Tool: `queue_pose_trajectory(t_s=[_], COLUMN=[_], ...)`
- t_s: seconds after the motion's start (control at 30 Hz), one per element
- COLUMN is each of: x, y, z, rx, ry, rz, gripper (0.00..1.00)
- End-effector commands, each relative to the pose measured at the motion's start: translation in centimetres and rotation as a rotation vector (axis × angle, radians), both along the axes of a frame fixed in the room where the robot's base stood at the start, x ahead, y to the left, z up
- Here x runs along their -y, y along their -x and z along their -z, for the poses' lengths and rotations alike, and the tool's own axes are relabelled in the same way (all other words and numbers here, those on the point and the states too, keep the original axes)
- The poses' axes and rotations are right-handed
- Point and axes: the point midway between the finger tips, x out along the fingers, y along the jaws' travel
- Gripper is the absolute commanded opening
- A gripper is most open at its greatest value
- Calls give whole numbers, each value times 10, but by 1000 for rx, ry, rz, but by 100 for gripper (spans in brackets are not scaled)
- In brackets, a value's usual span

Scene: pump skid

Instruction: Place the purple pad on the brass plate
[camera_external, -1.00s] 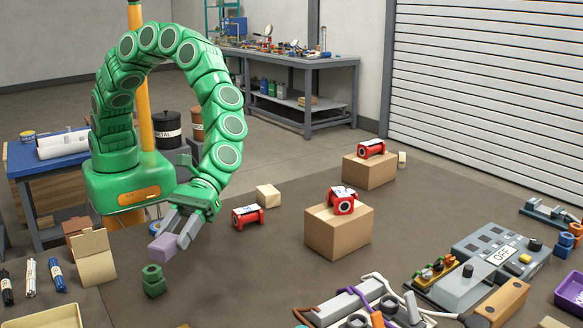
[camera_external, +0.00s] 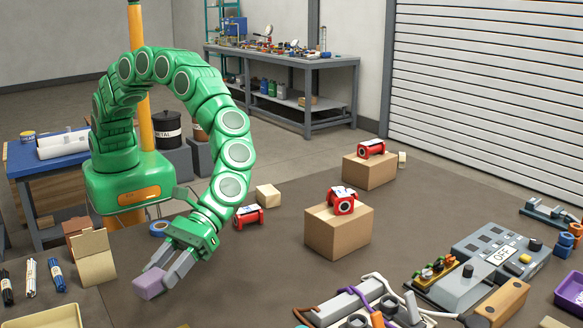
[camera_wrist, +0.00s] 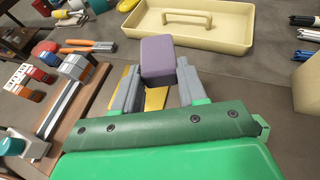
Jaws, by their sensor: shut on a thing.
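The purple pad (camera_external: 150,283) is a small block held between the fingertips of my gripper (camera_external: 166,275). In the wrist view the pad (camera_wrist: 158,60) sits between the two grey fingers, and my gripper (camera_wrist: 156,82) is shut on it. A yellow, brass-coloured plate (camera_wrist: 155,98) shows below the pad, between and beside the fingers, partly hidden by them. I cannot tell how large the gap between pad and plate is. In the external view the plate is not clearly visible.
A cream tray with a handle (camera_wrist: 196,35) lies just beyond the pad. A wooden board with a metal bar (camera_wrist: 70,100) lies to the left, near pliers (camera_wrist: 88,46). In the external view, cardboard boxes (camera_external: 338,235) bearing red parts stand to the right.

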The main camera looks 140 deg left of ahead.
Motion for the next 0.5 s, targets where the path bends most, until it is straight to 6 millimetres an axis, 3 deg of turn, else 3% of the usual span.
queue_pose_trajectory(t_s=[0.5], x=[4], y=[-43], z=[42], rx=[-4], ry=[-2], rz=[-1], gripper=[12])
